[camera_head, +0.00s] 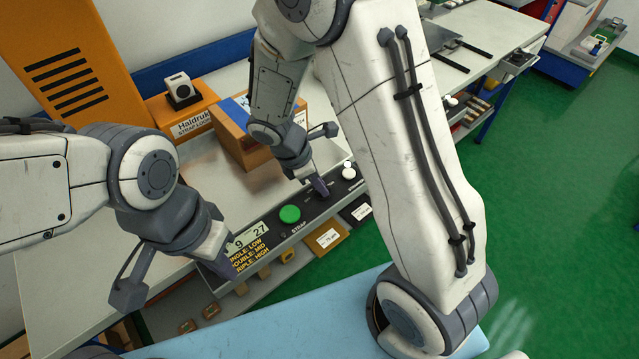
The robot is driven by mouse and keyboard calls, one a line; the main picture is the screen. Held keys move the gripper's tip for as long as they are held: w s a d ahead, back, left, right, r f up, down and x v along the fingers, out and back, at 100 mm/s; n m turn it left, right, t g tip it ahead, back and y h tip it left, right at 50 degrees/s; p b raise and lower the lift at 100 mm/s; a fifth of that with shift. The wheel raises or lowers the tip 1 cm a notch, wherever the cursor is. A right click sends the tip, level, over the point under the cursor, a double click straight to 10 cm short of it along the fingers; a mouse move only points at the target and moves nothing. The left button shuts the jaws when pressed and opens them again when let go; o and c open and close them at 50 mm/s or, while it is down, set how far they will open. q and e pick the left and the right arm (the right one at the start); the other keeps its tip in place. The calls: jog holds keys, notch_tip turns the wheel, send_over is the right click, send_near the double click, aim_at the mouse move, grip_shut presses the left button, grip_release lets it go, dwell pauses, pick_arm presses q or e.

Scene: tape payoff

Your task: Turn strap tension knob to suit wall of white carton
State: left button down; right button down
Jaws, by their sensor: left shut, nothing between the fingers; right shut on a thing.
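The control panel (272,232) runs along the front edge of the machine. It has a green button (290,214), a white round control (348,173), a display reading about "9 27" (247,238) and a label (250,257) reading single low, double mid, triple high. My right gripper (320,188) points down at the panel between the green button and the white control. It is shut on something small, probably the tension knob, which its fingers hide. My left gripper (222,266) is shut and empty beside the label's left end. I cannot make out a white carton.
A brown carton (236,142) with blue on top stands on the metal deck (208,170) behind my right gripper. An orange housing (75,60) rises at the back left. Bins (328,240) sit below the panel. A light blue surface (290,322) lies in front.

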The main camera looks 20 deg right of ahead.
jog(key=m+p, duration=0.1)
jog(key=m, duration=0.1)
jog(key=m+g+p, duration=0.1)
jog(key=m+p, duration=0.1)
jog(key=shift+r+g, duration=0.15)
jog(key=shift+g, duration=0.15)
jog(key=m+p, duration=0.1)
jog(key=m, duration=0.1)
jog(key=m+g+y+p, duration=0.1)
jog(key=m, duration=0.1)
jog(key=shift+w+d+m+g, duration=0.1)
jog(key=shift+w+m+g, duration=0.05)
jog(key=shift+m+g, duration=0.15)
jog(key=m+y+p, duration=0.1)
jog(key=m, duration=0.3)
jog(key=shift+d+m+g+y+p, duration=0.1)
jog(key=shift+m+g+y+p, duration=0.2)
jog(key=shift+g+y+p, duration=0.1)
jog(key=shift+w+d+m+y+p, duration=0.1)
jog(key=shift+m+y+p, duration=0.55)
jog(key=shift+m, duration=1.55)
jog(key=shift+y, duration=0.25)
jog(key=c, duration=0.9)
grip_release()
